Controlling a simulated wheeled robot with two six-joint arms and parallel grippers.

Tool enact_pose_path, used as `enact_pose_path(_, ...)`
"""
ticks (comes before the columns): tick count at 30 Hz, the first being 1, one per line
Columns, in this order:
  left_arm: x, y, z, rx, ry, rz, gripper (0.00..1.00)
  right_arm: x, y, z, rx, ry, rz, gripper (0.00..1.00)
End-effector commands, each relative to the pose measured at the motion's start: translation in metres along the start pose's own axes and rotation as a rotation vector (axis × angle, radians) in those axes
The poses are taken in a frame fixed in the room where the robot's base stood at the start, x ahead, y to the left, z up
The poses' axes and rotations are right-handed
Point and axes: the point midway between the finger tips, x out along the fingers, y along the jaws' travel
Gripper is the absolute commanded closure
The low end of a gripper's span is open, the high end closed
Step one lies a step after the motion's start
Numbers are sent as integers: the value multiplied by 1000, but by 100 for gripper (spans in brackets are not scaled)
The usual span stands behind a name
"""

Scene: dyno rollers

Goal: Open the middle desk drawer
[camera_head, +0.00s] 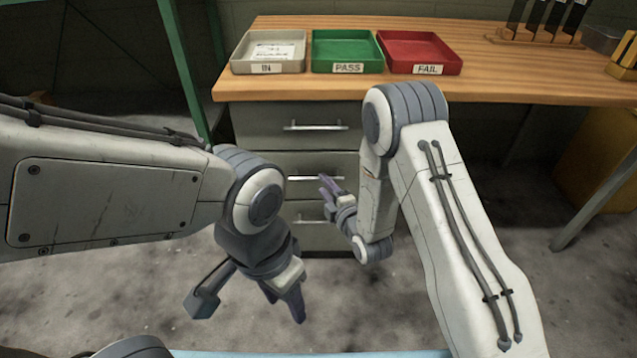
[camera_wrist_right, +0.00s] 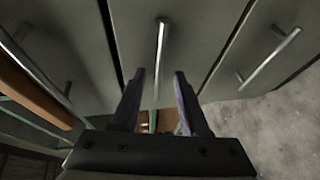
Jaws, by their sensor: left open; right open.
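The grey desk has a stack of three drawers. The middle drawer (camera_head: 270,171) looks flush with the others and has a silver bar handle (camera_head: 303,178). My right gripper (camera_head: 324,184) is open in front of this drawer, beside the handle's right end. In the right wrist view, the middle handle (camera_wrist_right: 161,45) runs lengthwise ahead of the open fingers (camera_wrist_right: 158,80), lined up with the gap between them. I cannot tell whether they touch it. My left gripper (camera_head: 286,300) is open and empty, low over the floor, pointing down.
The top drawer handle (camera_head: 315,127) is above and the bottom drawer handle (camera_head: 312,220) is below, partly hidden. On the wooden desktop (camera_head: 480,88) stand a grey tray (camera_head: 290,66), a green PASS tray (camera_head: 320,66) and a red FAIL tray (camera_head: 395,66). Bare floor lies in front.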

Motion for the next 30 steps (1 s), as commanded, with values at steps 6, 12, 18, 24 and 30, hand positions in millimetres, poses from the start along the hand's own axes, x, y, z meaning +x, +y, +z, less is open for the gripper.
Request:
enact_pose_path(6, 12, -1, 1, 0, 0, 0, 50, 35, -2, -1, 0, 2, 3, 55)
enact_pose_path(12, 14, -1, 1, 0, 0, 0, 50, 46, -1, 0, 1, 1, -1, 55)
enact_pose_path(18, 14, -1, 1, 0, 0, 0, 50, 47, 0, -1, 2, 1, -1, 55)
enact_pose_path(24, 14, -1, 1, 0, 0, 0, 50, 47, 0, 0, 2, 1, -2, 100)
enact_pose_path(30, 14, -1, 1, 0, 0, 0, 50, 47, 0, 0, 2, 1, -2, 100)
